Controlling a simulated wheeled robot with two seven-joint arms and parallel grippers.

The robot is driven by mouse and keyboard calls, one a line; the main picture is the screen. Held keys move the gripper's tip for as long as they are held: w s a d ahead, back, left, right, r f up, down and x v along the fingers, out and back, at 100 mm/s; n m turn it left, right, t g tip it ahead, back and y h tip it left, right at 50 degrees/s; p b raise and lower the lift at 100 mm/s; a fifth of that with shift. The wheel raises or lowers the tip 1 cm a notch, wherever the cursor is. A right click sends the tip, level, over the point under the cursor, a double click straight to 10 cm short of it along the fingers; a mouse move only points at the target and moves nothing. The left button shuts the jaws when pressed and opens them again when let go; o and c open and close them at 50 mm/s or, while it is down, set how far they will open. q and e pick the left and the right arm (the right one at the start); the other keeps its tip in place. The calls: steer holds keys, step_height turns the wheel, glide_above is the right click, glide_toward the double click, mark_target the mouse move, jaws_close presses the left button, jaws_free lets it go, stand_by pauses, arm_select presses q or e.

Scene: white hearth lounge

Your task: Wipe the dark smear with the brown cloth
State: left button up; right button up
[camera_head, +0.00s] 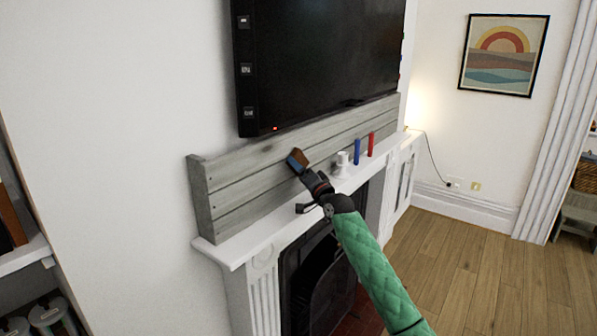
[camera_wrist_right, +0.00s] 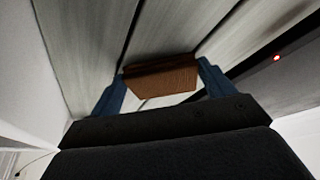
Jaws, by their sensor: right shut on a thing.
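The brown cloth (camera_head: 299,156) is a small block-like piece between the blue fingertips of my right gripper (camera_head: 296,162). In the right wrist view the brown cloth (camera_wrist_right: 160,79) sits between the two blue fingers of the right gripper (camera_wrist_right: 165,88), close to the grey plank panel. I cannot tell if the cloth touches the planks. The right gripper is shut on the cloth, above the white mantel. I cannot make out the dark smear in either view; the cloth and gripper hide part of the panel. My left gripper is not in view.
The grey plank panel (camera_head: 240,178) stands on the white mantel (camera_head: 233,250) below a black television (camera_head: 320,60). A white mug (camera_head: 342,160), a blue object (camera_head: 357,151) and a red object (camera_head: 371,144) stand on the mantel right of the gripper. The mantel's left part is clear.

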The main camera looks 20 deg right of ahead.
steer(key=shift+s+d, duration=0.85)
steer(key=shift+s, duration=0.2)
steer(key=shift+s+d, duration=0.8)
steer(key=shift+s, duration=0.25)
steer(key=shift+s+d+p, duration=0.3)
steer(key=shift+s+d, duration=0.65)
steer(key=shift+s, duration=0.25)
